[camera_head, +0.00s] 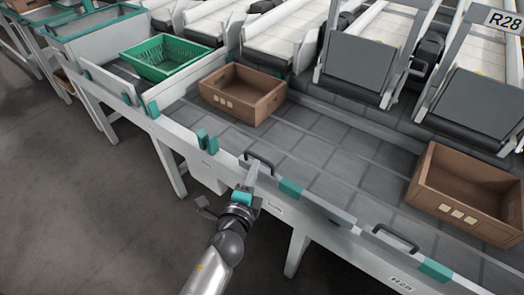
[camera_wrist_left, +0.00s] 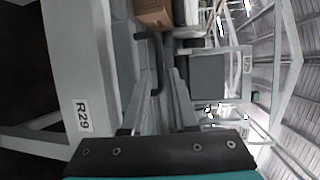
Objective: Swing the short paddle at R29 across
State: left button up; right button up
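The short paddle at R29 is a grey bar (camera_head: 322,208) with a teal block (camera_head: 290,187) on it. It lies along the near edge of the belt. Its black handle (camera_head: 262,158) stands at the left end and also shows in the left wrist view (camera_wrist_left: 157,62). My left gripper (camera_head: 254,170) is just below the handle in the head view. In the left wrist view its two fingers (camera_wrist_left: 163,78) are apart, with the handle's end showing between their tips; contact cannot be told. The R29 label (camera_wrist_left: 83,115) is on the frame. My right gripper is out of view.
A brown crate (camera_head: 230,107) stands on the grey belt (camera_head: 325,150), with a green crate (camera_head: 165,75) beyond it. Another brown crate (camera_head: 470,225) stands at right. A second black handle (camera_head: 396,238) is on the near edge by R28. The belt between the brown crates is clear.

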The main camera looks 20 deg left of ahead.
aim_at(260, 157)
pick_arm(q)
jog(key=w, duration=0.2)
jog(key=w+f+b, duration=0.1)
jog(key=w, duration=0.4)
jog(key=shift+w+a+f, duration=0.15)
jog(key=shift+w+f, duration=0.05)
jog(key=shift+w, duration=0.1)
jog(key=shift+w+f+b, duration=0.15)
jog(key=shift+w+b, duration=0.2)
jog(key=shift+w, duration=0.4)
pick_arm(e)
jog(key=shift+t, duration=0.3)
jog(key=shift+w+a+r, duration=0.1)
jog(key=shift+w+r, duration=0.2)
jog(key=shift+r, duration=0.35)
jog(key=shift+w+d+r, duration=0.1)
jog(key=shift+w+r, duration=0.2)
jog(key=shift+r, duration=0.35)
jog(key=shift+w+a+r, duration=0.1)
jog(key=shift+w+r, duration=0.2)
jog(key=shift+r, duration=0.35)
pick_arm(q)
jog(key=shift+c, duration=0.3)
grip_shut()
